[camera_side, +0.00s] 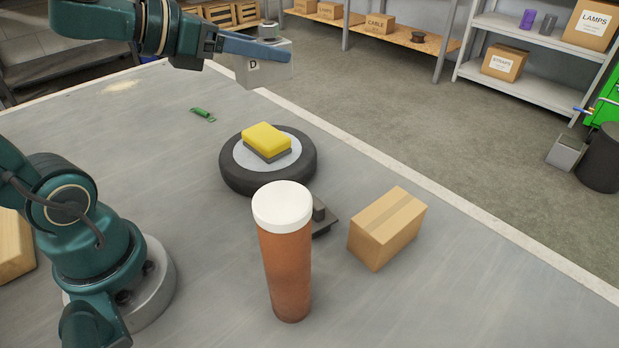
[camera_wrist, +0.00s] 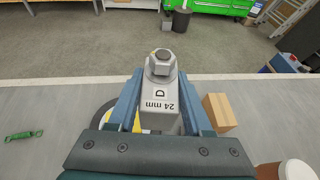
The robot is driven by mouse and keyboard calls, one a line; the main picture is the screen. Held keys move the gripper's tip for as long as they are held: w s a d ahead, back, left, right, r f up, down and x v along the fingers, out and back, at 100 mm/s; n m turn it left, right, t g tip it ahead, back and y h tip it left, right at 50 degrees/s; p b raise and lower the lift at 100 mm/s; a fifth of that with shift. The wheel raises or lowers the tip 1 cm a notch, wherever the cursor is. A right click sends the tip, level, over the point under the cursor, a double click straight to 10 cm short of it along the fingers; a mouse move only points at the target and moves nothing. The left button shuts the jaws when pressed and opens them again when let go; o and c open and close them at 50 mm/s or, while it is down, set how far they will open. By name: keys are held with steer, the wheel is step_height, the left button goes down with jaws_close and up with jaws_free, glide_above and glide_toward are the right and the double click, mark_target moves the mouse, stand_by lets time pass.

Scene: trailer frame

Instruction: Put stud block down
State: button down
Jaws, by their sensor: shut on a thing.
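The stud block (camera_side: 262,66) is a light grey block with a letter D on its side and a metal stud on top. My gripper (camera_side: 262,50) is shut on it and holds it up in the air at the top of the side view. In the wrist view the block (camera_wrist: 162,100) reads "D" and "24 mm" and sits between the two blue fingers of my gripper (camera_wrist: 160,103). The block is clear of the table, with its underside hidden in the wrist view.
A wheel (camera_side: 268,180) lies flat with a yellow sponge (camera_side: 265,139) on it. A brown cylinder with a white lid (camera_side: 284,255), a cardboard box (camera_side: 387,228), a dark grey piece (camera_side: 322,218) and a green spring-like item (camera_side: 203,114) are on the table (camera_side: 190,240). The table's left middle is clear.

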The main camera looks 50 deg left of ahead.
mark_target(282, 41)
steer(key=d+m+h, duration=0.1)
steer(key=d+r+m+g+h, duration=0.1)
steer(key=m+h, duration=0.1)
steer(key=d+m+h, duration=0.1)
steer(key=d, duration=0.1)
steer(key=shift+w+d+r+g, duration=0.1)
steer(key=shift+w+r+g, duration=0.1)
steer(key=shift+r+g, duration=0.2)
steer(key=d+f+m+g+h, duration=0.5)
steer(key=d+m+g+h, duration=0.2)
steer(key=d+m+g, duration=0.55)
steer(key=shift+s+d+f+m+g+y, duration=0.1)
steer(key=shift+s+d+f+m+g, duration=1)
steer(key=shift+d+f, duration=1.8)
steer(key=shift+s+d+f+m+g+y, duration=0.1)
steer(key=shift+s+d+f+m+g, duration=0.25)
steer(key=shift+s+d+f, duration=2.05)
steer(key=shift+s+d+f+m+g+y, duration=0.1)
steer(key=shift+s+d+f+m+g, duration=0.65)
steer(key=shift+d+f, duration=2.65)
steer(key=shift+s+a+f, duration=0.15)
steer(key=shift+a+f, duration=0.2)
steer(key=shift+f, duration=0.05)
